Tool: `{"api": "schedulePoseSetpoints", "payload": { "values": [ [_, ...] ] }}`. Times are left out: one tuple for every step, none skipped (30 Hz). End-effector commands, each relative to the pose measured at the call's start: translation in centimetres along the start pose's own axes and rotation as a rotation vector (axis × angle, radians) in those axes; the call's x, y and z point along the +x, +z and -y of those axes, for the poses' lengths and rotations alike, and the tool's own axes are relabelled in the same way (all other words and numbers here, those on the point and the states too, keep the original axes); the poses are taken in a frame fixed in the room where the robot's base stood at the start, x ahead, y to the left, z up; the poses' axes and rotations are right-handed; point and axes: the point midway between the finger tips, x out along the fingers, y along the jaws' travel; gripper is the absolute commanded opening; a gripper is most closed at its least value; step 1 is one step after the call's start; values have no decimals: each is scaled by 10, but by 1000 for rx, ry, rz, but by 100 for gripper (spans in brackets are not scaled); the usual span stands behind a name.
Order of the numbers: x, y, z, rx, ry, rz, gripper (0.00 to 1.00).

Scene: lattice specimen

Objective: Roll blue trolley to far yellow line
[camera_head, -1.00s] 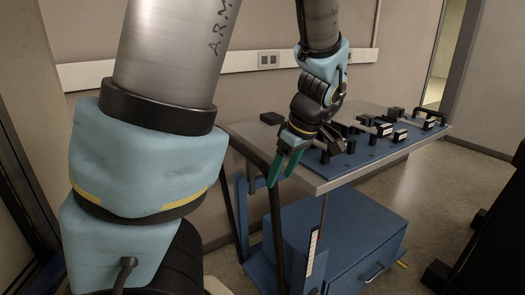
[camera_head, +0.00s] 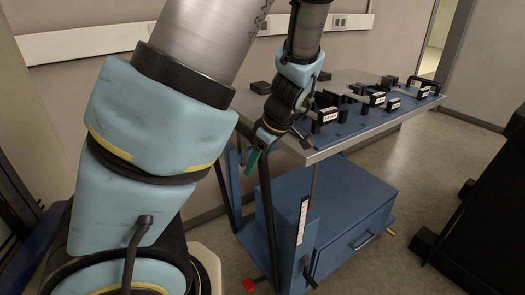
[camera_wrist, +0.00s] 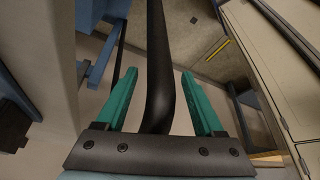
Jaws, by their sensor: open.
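The blue trolley (camera_head: 290,222) stands at the centre of the head view, with a grey top (camera_head: 345,78) and a blue lower cabinet. A black handle bar (camera_head: 228,198) rises at its left end. My gripper (camera_head: 256,158) is at this end, beside the top's near corner, fingers pointing down. In the wrist view my green fingers (camera_wrist: 160,76) are open, with a black bar (camera_wrist: 157,45) running between them; a gap shows on each side. A short yellow line (camera_wrist: 217,48) shows on the floor in the wrist view.
Several black blocks and fixtures (camera_head: 330,112) sit on the trolley's top. A wall stands close behind. Dark equipment (camera_head: 490,200) is at the right, with clear floor (camera_head: 430,165) between.

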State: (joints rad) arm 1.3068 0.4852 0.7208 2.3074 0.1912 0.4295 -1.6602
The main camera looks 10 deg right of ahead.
Motion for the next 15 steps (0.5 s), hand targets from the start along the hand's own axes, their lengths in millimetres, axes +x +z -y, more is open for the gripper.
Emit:
{"api": "schedulePoseSetpoints", "payload": {
  "values": [
    [4, 0, 1, -1, -2, 0, 70],
    [5, 0, 1, -1, -2, 0, 70],
    [7, 0, 1, 0, -2, 0, 70],
    [7, 0, 0, 0, -1, 0, 70],
    [8, 0, 0, 0, -1, 0, 70],
    [8, 0, 0, 0, -1, 1, 70],
    [8, 0, 0, 0, 0, 1, 70],
    [8, 0, 0, 0, 0, 1, 70],
    [8, 0, 0, 0, 0, 1, 70],
    [8, 0, 0, 0, 0, 1, 70],
    [8, 0, 0, 0, 0, 1, 70],
    [8, 0, 0, 0, 0, 1, 70],
    [8, 0, 0, 0, 0, 1, 66],
    [8, 0, 0, 0, 0, 1, 63],
    [8, 0, 0, 0, 0, 0, 59]
  ]
}}
